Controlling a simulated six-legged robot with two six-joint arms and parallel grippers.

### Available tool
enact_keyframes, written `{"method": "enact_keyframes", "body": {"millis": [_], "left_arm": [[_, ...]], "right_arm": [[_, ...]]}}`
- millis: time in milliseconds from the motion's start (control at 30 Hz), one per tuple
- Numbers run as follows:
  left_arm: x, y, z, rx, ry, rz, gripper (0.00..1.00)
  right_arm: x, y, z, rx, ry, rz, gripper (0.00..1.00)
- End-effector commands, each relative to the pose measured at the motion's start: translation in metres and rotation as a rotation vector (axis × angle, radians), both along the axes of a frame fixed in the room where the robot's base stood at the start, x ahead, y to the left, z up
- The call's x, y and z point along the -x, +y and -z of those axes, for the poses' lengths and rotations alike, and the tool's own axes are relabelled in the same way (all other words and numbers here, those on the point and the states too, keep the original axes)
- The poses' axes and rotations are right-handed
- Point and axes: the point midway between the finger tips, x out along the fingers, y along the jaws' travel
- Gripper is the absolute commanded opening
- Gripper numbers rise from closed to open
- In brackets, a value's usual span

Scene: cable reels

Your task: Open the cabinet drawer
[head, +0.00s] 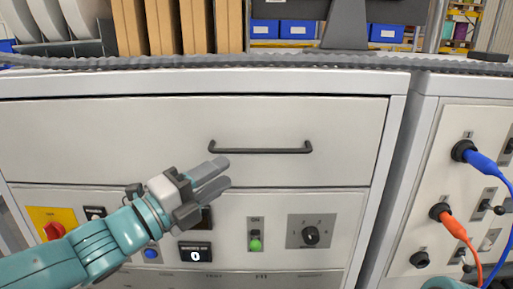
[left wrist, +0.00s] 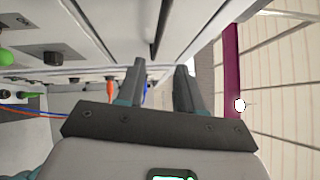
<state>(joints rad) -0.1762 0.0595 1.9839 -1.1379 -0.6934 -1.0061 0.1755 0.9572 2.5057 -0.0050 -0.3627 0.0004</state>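The cabinet drawer (head: 120,135) is a wide off-white front in the head view, and it looks closed, flush with the cabinet. Its dark bar handle (head: 260,150) runs horizontally across the middle right of the front. My left gripper (head: 223,172) is open and empty, with its fingers pointing right, just below the handle's left end. In the left wrist view the two fingers (left wrist: 161,70) stand apart, and a dark bar that looks like the handle (left wrist: 152,30) lies beyond them. I cannot tell the exact gap to it. My right gripper is not in view.
Below the drawer is a control panel with a red rotary switch (head: 54,230), a green button (head: 255,244) and a dial (head: 311,235). At right, a panel holds blue (head: 480,160) and orange (head: 452,226) plugged cables.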

Motion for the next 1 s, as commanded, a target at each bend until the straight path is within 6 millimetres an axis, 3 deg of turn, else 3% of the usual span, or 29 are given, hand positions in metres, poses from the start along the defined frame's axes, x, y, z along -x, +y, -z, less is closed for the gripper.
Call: {"method": "enact_keyframes", "body": {"millis": [200,400,867,1000], "left_arm": [[-0.036,-0.037,-0.009,-0.001,0.004,0.003,0.36],[-0.060,-0.061,-0.014,0.000,0.003,0.001,0.36],[-0.071,-0.072,-0.014,0.000,0.002,-0.001,0.36],[-0.071,-0.072,-0.014,0.000,0.002,-0.001,0.00]], "right_arm": [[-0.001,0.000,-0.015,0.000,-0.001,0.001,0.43],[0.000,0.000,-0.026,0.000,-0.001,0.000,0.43],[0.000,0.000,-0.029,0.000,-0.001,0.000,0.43],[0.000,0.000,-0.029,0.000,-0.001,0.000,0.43]]}}
